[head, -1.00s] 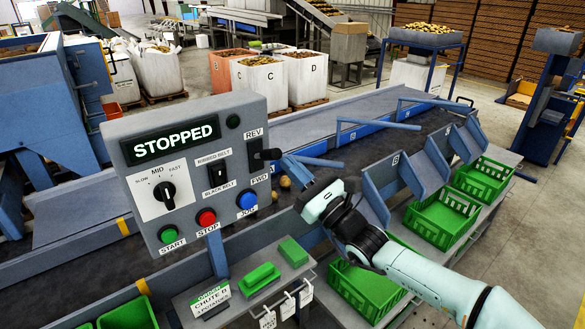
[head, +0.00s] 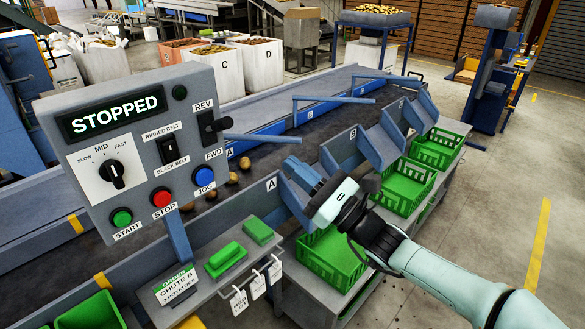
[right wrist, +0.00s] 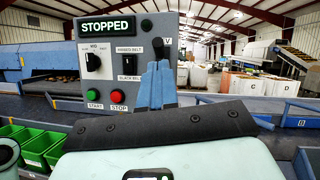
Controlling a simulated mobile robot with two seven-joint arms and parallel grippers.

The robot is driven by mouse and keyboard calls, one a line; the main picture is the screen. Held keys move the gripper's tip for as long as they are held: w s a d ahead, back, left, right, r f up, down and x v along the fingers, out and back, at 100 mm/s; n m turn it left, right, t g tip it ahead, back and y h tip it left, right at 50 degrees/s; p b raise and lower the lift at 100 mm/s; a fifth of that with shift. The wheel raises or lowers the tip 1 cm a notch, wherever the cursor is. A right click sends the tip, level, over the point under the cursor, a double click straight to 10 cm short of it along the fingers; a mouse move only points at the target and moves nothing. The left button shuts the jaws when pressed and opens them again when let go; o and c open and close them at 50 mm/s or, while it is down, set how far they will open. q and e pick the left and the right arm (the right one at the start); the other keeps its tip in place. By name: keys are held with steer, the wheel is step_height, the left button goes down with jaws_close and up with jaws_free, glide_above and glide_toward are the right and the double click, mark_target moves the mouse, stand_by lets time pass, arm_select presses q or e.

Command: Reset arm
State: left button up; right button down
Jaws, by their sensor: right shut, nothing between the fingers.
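My right gripper (head: 291,166) is shut and empty. Its blue fingers point up and left toward the control panel (head: 70,140), clear of it, above the grader near chute A. In the right wrist view the shut fingers (right wrist: 157,86) stand in front of the panel's right part and hide some of it. The panel display (head: 110,112) reads STOPPED. The REV/FWD lever (head: 212,126) is on the panel's right side, apart from the gripper. My left gripper is not in view.
Several potatoes (head: 232,178) lie on the dark belt. Blue chute dividers (head: 299,185) and green crates (head: 333,257) line the near side under my right arm. A shelf with an order card (head: 177,284) and green blocks (head: 226,257) is below the panel. Open floor lies at right.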

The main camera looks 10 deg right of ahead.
steer(key=shift+f, duration=0.1)
step_height(320, 180, down, 24)
steer(key=a+n+g+h, duration=0.2)
steer(key=g+h, duration=0.2)
steer(key=g, duration=0.2)
steer(key=s+d+f+n+g+h+p, duration=0.1)
steer(key=s+f+n+g+h, duration=0.15)
steer(key=f, duration=0.65)
steer(key=s+f+n+g+h, duration=0.1)
steer(key=s+f+g, duration=0.25)
steer(key=f, duration=0.55)
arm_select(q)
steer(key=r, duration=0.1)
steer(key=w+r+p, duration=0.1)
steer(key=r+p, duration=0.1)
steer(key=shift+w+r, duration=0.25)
arm_select(e)
steer(key=s+d+f+n+g+h, duration=0.2)
steer(key=s+f+n, duration=0.5)
steer(key=s+f, duration=0.4)
steer(key=s+d+f+n+g+h, duration=0.1)
steer(key=s+f+n+g+h, duration=0.2)
steer(key=s+f+n, duration=0.5)
steer(key=s+f, duration=0.3)
steer(key=s, duration=0.5)
steer(key=shift+s+d, duration=0.35)
steer(key=shift+d, duration=0.05)
